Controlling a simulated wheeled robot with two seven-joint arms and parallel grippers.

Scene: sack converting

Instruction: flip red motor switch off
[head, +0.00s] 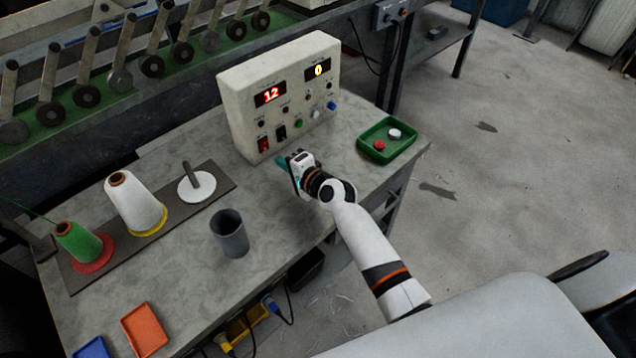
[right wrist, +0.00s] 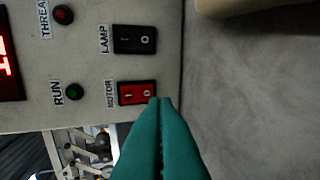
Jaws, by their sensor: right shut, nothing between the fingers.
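The red motor switch (head: 264,145) is a rocker at the lower left of the cream control box (head: 235,95). In the right wrist view the red rocker (right wrist: 137,93) lies beside its MOTOR label, with I and O marks on it. My right gripper (head: 284,162) is shut and empty in front of the box. In the right wrist view its green fingertips (right wrist: 163,102) are pressed together at the O end of the rocker; I cannot tell if they touch it. My left gripper is not in view.
A black lamp switch (right wrist: 134,40) sits next to the red one. The box shows red digits 12 and a yellow 0. A green tray (head: 388,153) stands right of my arm. A grey cup (head: 229,234) and thread cones, white (head: 135,203) and green (head: 80,243), stand left.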

